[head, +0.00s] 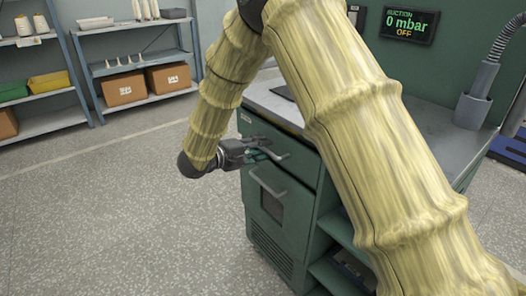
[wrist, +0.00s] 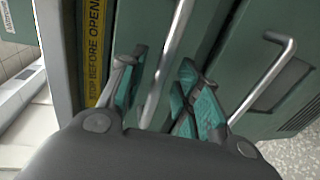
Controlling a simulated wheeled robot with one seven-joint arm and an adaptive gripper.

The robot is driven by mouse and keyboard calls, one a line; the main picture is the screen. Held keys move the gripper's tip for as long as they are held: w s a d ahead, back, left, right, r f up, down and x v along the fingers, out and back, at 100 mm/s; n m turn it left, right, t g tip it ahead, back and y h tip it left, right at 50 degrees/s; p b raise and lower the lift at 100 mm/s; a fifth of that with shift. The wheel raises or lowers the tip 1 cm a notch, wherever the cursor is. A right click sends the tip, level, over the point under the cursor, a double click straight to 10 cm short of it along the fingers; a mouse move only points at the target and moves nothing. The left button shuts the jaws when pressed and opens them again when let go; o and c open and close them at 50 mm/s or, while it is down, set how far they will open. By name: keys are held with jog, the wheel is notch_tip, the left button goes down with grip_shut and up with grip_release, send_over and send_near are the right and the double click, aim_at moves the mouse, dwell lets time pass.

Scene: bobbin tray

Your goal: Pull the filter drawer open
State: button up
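The green filter drawer (head: 248,128) is the top front of the cabinet in the head view and looks closed. Its metal bar handle (wrist: 168,58) runs between the fingers of my gripper (wrist: 163,95) in the wrist view. The teal-padded fingers are spread, one on each side of the bar, with visible gaps. I see no clear contact. In the head view my gripper (head: 258,152) is at the drawer front, and the fingertips partly hide the handle (head: 272,153). A yellow strip reading "STOP BEFORE OPEN…" (wrist: 92,45) lies left of the handle in the wrist view.
A second bar handle (wrist: 267,80) sits on the cabinet door below the drawer (head: 275,205). A display (head: 408,25) reads suction 0 mbar, OFF. The floor (head: 120,215) before the cabinet is clear. Shelves (head: 125,68) with boxes stand behind.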

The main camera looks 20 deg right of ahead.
jog(key=shift+w+d+f, duration=0.1)
jog(key=shift+w+d, duration=0.1)
jog(key=shift+d, duration=0.35)
grip_shut()
